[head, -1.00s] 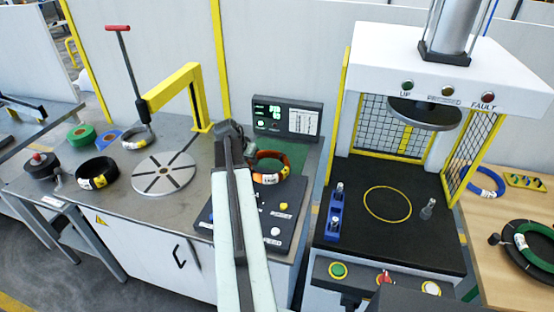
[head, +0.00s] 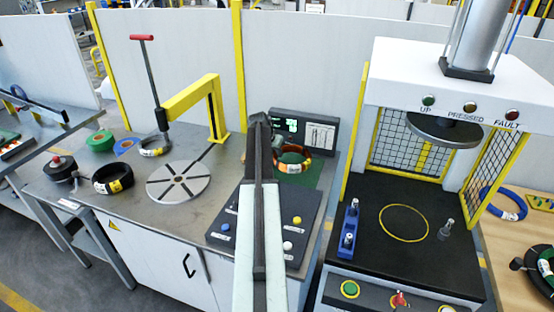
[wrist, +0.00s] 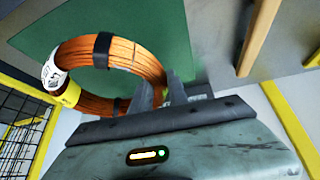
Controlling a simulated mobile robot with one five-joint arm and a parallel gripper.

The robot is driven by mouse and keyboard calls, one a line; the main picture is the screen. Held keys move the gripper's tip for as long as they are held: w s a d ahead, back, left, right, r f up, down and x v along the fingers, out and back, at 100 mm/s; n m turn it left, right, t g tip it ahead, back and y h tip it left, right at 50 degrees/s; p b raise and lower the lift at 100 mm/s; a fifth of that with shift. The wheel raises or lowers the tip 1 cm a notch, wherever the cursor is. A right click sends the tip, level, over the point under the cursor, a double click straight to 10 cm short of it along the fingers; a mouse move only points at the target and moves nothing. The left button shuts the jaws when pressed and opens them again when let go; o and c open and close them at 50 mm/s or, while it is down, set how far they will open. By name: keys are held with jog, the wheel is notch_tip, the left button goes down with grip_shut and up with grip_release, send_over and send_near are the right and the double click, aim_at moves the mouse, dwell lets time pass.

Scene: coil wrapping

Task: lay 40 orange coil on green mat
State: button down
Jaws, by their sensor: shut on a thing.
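The orange coil (head: 293,162) with dark bands and white and yellow tags is at the green mat (head: 311,178), just in front of the small display. In the wrist view the coil (wrist: 118,52) is seen against the green mat (wrist: 172,18). My gripper (wrist: 162,92) has its two fingers on the coil's near side, shut on it. In the head view my own arm hides the fingers and part of the coil and mat. I cannot tell whether the coil touches the mat or hangs above it.
The display (head: 303,130) stands behind the mat. A dark button board (head: 297,215) lies in front. Left are a slotted turntable (head: 178,182), a yellow bracket arm (head: 190,95) and a black coil (head: 113,179). A press (head: 405,210) stands to the right.

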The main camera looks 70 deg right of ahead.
jog(key=f+b, duration=0.4)
jog(key=shift+d, duration=0.25)
jog(key=shift+r, duration=0.2)
jog(key=shift+f, duration=0.1)
jog(key=c, duration=1.3)
grip_release()
jog(key=shift+a+r+p, duration=0.1)
jog(key=shift+r+p, duration=0.3)
jog(key=shift+p, duration=0.1)
jog(key=p+v, duration=1)
jog(key=v, duration=0.1)
jog(key=shift+w+a+r, duration=0.1)
jog(key=shift+a+r, duration=0.05)
jog(key=shift+r, duration=0.1)
